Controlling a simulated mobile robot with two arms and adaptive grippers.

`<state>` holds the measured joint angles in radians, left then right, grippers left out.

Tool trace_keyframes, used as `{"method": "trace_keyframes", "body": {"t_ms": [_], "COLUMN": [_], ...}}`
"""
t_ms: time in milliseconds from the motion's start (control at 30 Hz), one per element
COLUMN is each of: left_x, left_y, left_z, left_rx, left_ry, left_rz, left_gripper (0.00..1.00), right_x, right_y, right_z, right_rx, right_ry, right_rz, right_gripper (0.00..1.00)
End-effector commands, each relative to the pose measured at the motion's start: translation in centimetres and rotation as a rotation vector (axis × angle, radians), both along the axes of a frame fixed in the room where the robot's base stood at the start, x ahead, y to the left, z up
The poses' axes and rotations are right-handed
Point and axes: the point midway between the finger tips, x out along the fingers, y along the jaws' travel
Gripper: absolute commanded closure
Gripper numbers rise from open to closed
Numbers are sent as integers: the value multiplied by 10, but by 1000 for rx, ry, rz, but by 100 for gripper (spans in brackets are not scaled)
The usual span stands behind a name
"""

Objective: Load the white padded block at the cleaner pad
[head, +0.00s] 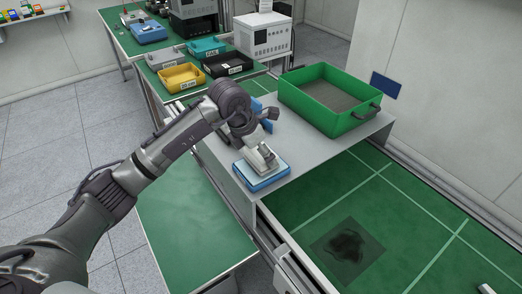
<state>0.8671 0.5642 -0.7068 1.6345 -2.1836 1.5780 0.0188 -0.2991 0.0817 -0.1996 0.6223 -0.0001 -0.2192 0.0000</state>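My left arm comes in from the left, and its gripper (262,153) points down over a small blue-edged pad with a pale top (262,180). The pad lies near the front edge of a grey raised shelf (310,165). Whitish parts show at the fingertips, just above or touching the pad. I cannot tell whether they are the white padded block or finger parts, nor whether the fingers are open or shut. Another blue item (265,112) shows behind the wrist, partly hidden. My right gripper is not in view.
A green open bin (300,97) stands behind on the shelf. Yellow (181,77), black (228,66) and teal (207,46) trays and a white box unit (264,38) stand farther back. A dark-stained square (347,252) lies on the green surface, otherwise largely clear.

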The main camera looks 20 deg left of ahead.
Motion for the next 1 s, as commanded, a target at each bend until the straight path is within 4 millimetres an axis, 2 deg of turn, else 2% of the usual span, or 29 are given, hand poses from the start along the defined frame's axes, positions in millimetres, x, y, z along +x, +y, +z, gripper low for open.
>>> {"method": "trace_keyframes", "body": {"t_ms": [167, 1000], "left_x": [0, 0], "left_y": [0, 0], "left_z": [0, -7], "left_rx": [-1, -1], "left_ry": [-1, -1], "left_rz": [0, 0], "left_gripper": [39, 39], "right_x": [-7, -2], "right_y": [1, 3], "right_z": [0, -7], "right_rx": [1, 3], "right_ry": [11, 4], "right_rz": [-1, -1], "right_gripper": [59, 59]}}
